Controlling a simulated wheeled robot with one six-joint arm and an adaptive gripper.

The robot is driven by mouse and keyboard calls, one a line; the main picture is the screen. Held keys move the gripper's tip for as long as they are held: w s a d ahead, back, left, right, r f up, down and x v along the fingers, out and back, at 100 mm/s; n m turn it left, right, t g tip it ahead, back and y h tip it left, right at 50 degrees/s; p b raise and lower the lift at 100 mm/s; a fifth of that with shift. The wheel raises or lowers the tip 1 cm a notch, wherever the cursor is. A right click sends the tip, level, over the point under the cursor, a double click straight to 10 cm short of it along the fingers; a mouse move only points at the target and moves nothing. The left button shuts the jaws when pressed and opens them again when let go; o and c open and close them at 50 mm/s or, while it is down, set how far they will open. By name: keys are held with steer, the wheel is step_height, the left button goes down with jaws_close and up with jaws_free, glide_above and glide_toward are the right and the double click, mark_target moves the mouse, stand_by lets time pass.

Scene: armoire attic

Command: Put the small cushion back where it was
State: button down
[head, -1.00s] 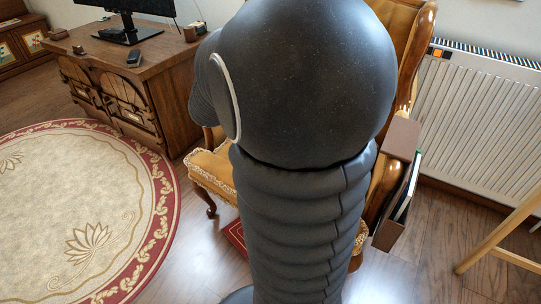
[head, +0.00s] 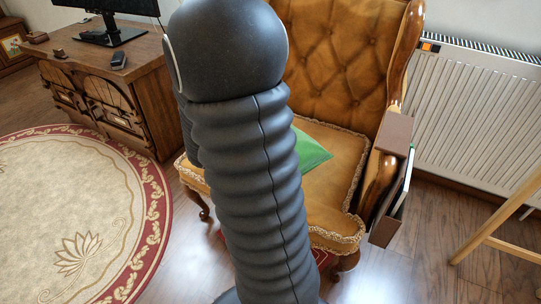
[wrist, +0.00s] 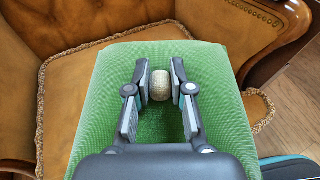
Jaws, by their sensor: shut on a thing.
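The small green cushion (head: 313,150) shows in the head view over the seat of the tan tufted armchair (head: 340,180), partly hidden behind my arm. In the wrist view the cushion (wrist: 90,115) fills the lower middle. My gripper (wrist: 160,86) has its two fingers on either side of a beige rounded knob (wrist: 161,84) at the middle of the cushion. The fingers are shut on this knob and hold the cushion by it. The armchair seat (wrist: 75,70) lies beyond the cushion's far edge. I cannot tell whether the cushion touches the seat.
A brown side pocket with books (head: 392,185) hangs on the chair's right armrest. A white radiator (head: 475,120) stands behind at right, and a wooden easel leg (head: 500,215) in front of it. A carved desk (head: 110,95) is at left, beside a round rug (head: 75,215).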

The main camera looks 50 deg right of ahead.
steer(key=w+d+f, duration=0.2)
steer(key=w, duration=0.1)
steer(key=w+d+f, duration=0.2)
steer(key=w, duration=0.1)
steer(key=w+d+f, duration=0.2)
steer(key=d+f, duration=0.1)
steer(key=shift+w, duration=0.4)
steer(key=shift+d+f, duration=0.1)
steer(key=shift+f, duration=1.9)
steer(key=shift+f, duration=0.1)
steer(key=c, duration=1)
jaws_free()
